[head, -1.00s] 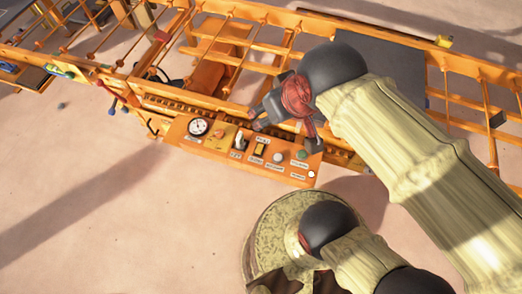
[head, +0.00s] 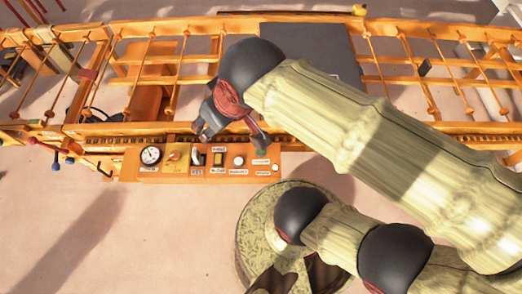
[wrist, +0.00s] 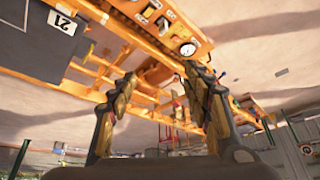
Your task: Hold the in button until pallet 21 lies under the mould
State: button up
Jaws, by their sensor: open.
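The orange control panel (head: 180,172) carries a gauge, switches and buttons, including a white button (head: 239,160) and a green button (head: 262,153). Their labels are too small to read, so I cannot tell which is the in button. My gripper (head: 231,138) is open and empty above the panel's far edge, with one finger near the green button; contact cannot be told. The wrist view shows its two spread fingers (wrist: 160,74). A dark grey plate marked 21, pallet 21 (wrist: 28,45), lies on the orange frame; a dark plate (head: 310,50) also shows behind my arm. I cannot pick out the mould.
The orange rail frame (head: 400,68) with cross rods runs across the scene behind the panel. Levers with coloured knobs (head: 57,163) stand left of the panel. The pale floor (head: 165,230) in front of the panel is clear on the left.

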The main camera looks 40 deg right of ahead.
jog(key=shift+c, duration=1.2)
grip_shut()
dwell(0.6)
